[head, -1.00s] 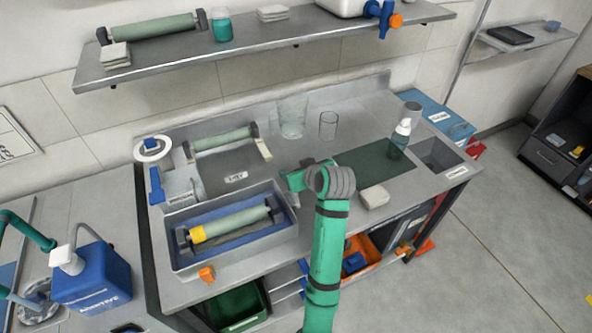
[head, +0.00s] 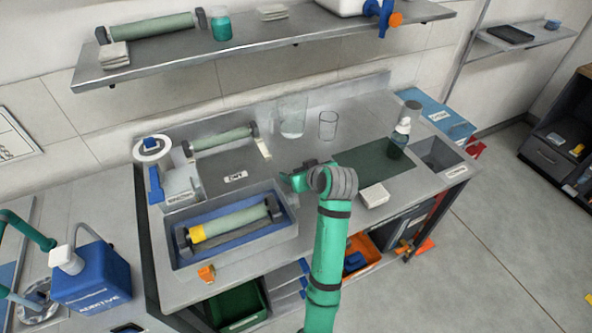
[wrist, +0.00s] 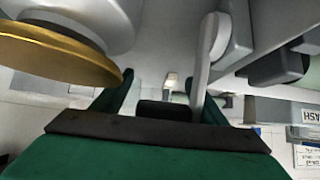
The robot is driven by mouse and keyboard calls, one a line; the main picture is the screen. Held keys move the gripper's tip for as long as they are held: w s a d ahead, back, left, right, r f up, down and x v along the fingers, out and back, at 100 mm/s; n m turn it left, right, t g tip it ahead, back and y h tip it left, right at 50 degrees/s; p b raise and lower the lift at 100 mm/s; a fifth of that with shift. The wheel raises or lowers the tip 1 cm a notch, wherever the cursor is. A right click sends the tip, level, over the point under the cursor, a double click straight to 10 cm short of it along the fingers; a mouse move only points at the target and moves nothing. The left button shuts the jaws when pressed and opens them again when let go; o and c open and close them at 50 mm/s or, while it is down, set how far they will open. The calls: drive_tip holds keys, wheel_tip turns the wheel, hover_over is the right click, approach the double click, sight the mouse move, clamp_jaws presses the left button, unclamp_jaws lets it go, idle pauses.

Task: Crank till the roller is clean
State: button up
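My gripper (head: 292,181) is just beyond the tray's right back corner, pointing left. In the wrist view my two green fingers (wrist: 162,95) stand apart. A grey lever (wrist: 203,65) runs down beside the right finger and a black block (wrist: 165,110) shows between them. I cannot tell whether the fingers press on it. A gold-rimmed disc (wrist: 60,52) fills the upper left.
A second roller (head: 222,139) lies behind the tray, by a small label plate (head: 235,177). Clear glasses (head: 328,125), a pump bottle (head: 399,140) and a white cloth stack (head: 374,195) stand to the right. A shelf (head: 270,45) hangs above.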

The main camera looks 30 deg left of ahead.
drive_tip(key=shift+s+a+r, duration=0.1)
drive_tip(key=shift+a+r, duration=0.1)
idle(0.3)
drive_tip(key=shift+r, duration=0.15)
drive_tip(key=v, duration=1)
drive_tip(key=shift+s+d, duration=0.2)
drive_tip(key=shift+d, duration=0.1)
drive_tip(key=shift+c, duration=0.5)
drive_tip(key=shift+d+y, duration=0.25)
drive_tip(key=shift+y, duration=0.05)
drive_tip(key=c, duration=0.6)
drive_tip(key=shift+t+y, duration=0.3)
drive_tip(key=shift+y, duration=0.1)
drive_tip(key=d, duration=0.1)
drive_tip(key=s+d, duration=0.1)
drive_tip(key=d, duration=0.1)
drive_tip(key=shift+s+d+r, duration=0.15)
drive_tip(key=shift+s+d, duration=0.2)
drive_tip(key=shift+d, duration=0.05)
clamp_jaws()
drive_tip(key=s+d+r+t+y, duration=0.2)
drive_tip(key=s+d+r, duration=0.1)
drive_tip(key=s+d, duration=0.3)
drive_tip(key=x, duration=1.3)
drive_tip(key=shift+w+f, duration=0.25)
drive_tip(key=shift+w, duration=0.3)
